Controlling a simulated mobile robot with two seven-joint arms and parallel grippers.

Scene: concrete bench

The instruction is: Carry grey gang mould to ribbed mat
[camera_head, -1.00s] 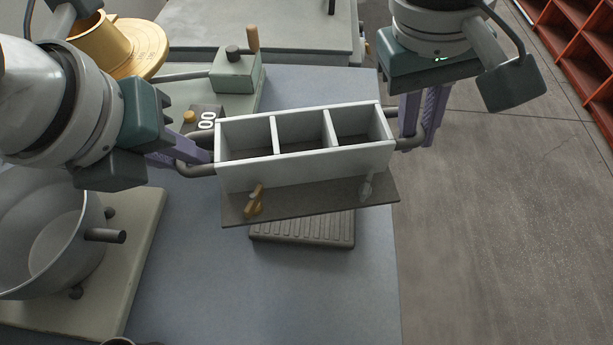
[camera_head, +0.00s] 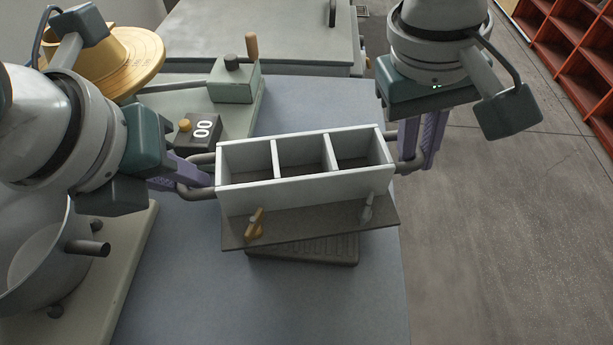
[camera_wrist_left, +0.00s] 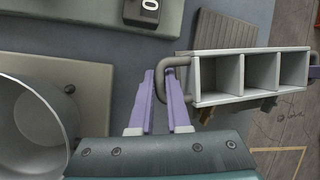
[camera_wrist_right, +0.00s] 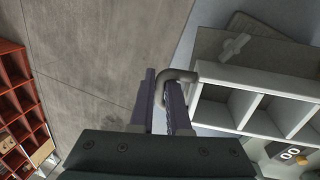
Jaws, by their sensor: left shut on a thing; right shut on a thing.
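The grey gang mould (camera_head: 300,193) is a long pale box with three open compartments, a dark base plate and a bar handle at each end. My left gripper (camera_head: 203,178) is shut on its left handle, which also shows in the left wrist view (camera_wrist_left: 162,82). My right gripper (camera_head: 408,160) is shut on its right handle, also seen in the right wrist view (camera_wrist_right: 178,80). The mould hangs roughly level, apart from the bench. The dark ribbed mat (camera_head: 305,256) lies on the bench, its far part hidden behind the mould. It shows in the left wrist view (camera_wrist_left: 226,29).
A metal pot (camera_head: 35,262) on a pale plate stands at the left. A counter box (camera_head: 198,130) and a green lever box (camera_head: 234,80) stand behind the left gripper. The blue-grey bench (camera_head: 250,300) is clear in front of the mat. Red shelves (camera_head: 570,50) stand far right.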

